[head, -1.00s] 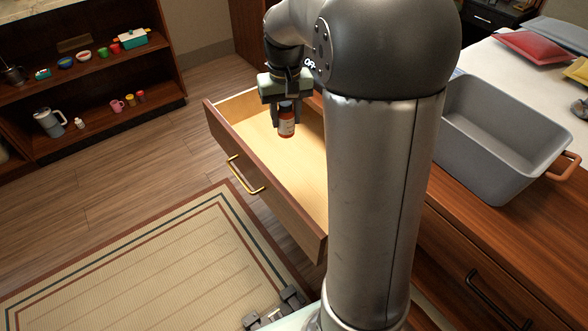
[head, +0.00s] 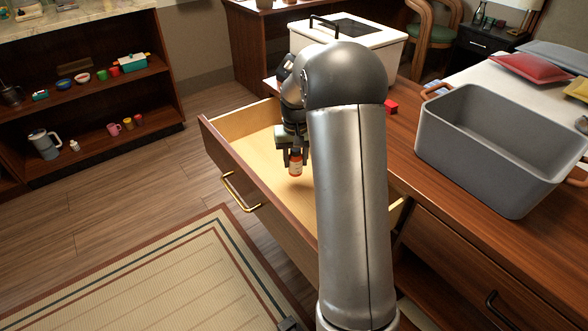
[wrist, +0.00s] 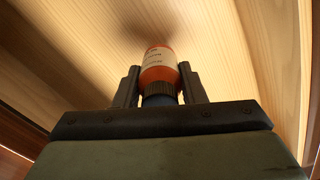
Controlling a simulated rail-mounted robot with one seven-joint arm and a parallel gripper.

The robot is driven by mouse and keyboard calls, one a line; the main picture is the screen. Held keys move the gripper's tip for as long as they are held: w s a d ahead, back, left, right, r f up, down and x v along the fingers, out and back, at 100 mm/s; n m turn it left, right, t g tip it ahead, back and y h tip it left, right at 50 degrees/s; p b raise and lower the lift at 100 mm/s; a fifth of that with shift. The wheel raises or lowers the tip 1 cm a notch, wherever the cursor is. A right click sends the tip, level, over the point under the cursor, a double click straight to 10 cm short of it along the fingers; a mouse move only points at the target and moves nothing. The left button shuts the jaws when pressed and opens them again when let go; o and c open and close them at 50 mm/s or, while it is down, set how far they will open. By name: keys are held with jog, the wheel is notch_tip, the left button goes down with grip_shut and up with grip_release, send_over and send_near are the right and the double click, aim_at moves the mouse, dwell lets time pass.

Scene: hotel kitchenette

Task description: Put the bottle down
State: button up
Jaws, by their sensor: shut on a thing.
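The bottle (head: 295,164) is small and orange with a white label and a dark cap. My gripper (head: 291,150) is shut on it by the cap end, and the bottle hangs upright below the fingers. In the head view it is inside the open wooden drawer (head: 245,125), over the pale drawer floor. In the wrist view the bottle (wrist: 159,68) sits between the two dark fingers, with the wood grain of the drawer floor close beyond it. I cannot tell whether the bottle's bottom touches the floor. My arm hides the drawer's right part.
A grey bin (head: 490,150) stands on the wooden counter (head: 400,135) at right, near a small red block (head: 391,107). A white cooler-like box (head: 350,45) stands behind. Shelves with cups and a jug (head: 44,144) are at left. The drawer floor left of the bottle is clear.

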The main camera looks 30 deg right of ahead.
aim_at(294, 168)
jog(key=shift+w+d+f, duration=0.15)
jog(key=shift+w+f, duration=0.6)
jog(key=shift+f, duration=0.2)
jog(key=shift+w+f+b, duration=0.15)
jog(key=shift+f+b, duration=0.2)
jog(key=shift+f, duration=1.3)
jog(key=shift+f, duration=0.1)
jog(key=o, duration=1)
